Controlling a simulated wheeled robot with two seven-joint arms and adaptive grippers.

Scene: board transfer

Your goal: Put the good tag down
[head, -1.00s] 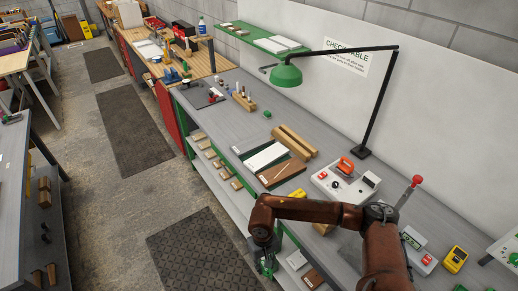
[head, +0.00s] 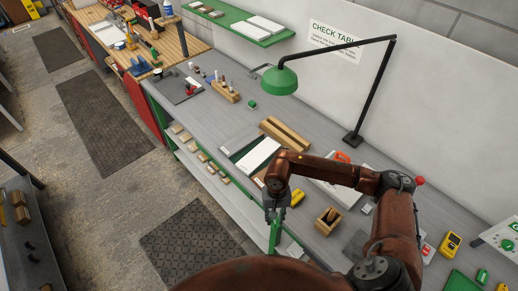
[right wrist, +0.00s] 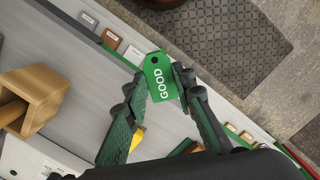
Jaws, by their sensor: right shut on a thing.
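A green tag (right wrist: 160,78) with the white word GOOD is held between the fingertips of my right gripper (right wrist: 160,85) in the right wrist view. The gripper is shut on the tag's sides. In the head view my right gripper (head: 274,212) hangs at the bench's front edge, with green showing below it. My left gripper is not in view.
The grey bench (head: 225,120) carries a white sheet (head: 258,155) on a dark board, wooden blocks (head: 285,133), a yellow device (head: 297,197) and a green lamp (head: 280,80). A lower shelf (head: 215,198) holds small labelled blocks. Bare bench top lies around the box.

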